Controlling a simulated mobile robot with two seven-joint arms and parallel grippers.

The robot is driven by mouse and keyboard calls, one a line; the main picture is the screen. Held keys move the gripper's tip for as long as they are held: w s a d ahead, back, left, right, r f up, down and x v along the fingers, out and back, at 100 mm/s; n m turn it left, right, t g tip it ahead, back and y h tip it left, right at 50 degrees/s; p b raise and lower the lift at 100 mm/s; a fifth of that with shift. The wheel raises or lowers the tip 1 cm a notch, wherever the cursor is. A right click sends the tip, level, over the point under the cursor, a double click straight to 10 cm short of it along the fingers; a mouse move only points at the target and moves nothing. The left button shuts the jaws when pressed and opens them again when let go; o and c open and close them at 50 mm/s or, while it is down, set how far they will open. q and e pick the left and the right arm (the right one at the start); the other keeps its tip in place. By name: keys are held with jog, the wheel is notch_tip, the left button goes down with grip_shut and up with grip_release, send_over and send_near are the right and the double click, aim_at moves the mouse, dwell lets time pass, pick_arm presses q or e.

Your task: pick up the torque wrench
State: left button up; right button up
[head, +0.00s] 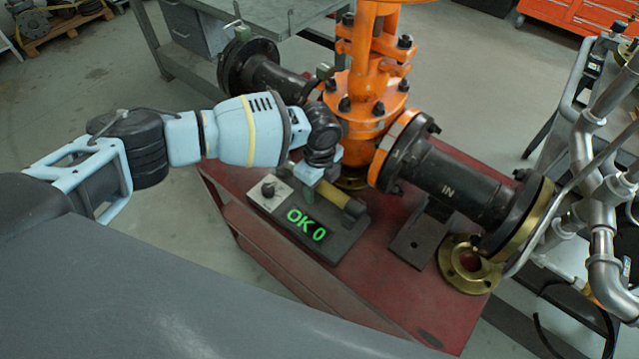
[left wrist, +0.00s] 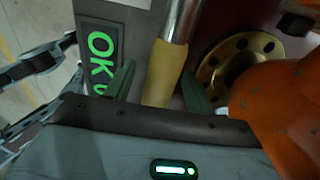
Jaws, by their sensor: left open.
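The torque wrench has a yellow grip (head: 333,194) and a silver shaft. It lies over the dark base with the display in the head view, partly hidden by my left gripper. In the left wrist view its yellow grip (left wrist: 164,72) runs up into the bright shaft (left wrist: 182,20). My left gripper (head: 318,176) is right over the wrench. Its two green fingers (left wrist: 158,85) are open, one on each side of the yellow grip, with gaps visible on both sides. My right gripper does not show.
The dark base has a green "OK 0" display (head: 306,225) and stands on a red cart (head: 390,312). The orange gate valve (head: 362,110) rises just behind my gripper. A black flanged pipe (head: 455,185) marked "IN" and a brass flange (head: 468,266) are at right.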

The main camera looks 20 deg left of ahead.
pick_arm(q)
jog(key=shift+f, duration=0.25)
grip_shut()
jog(key=shift+w+r, duration=0.1)
jog(key=shift+r, duration=0.05)
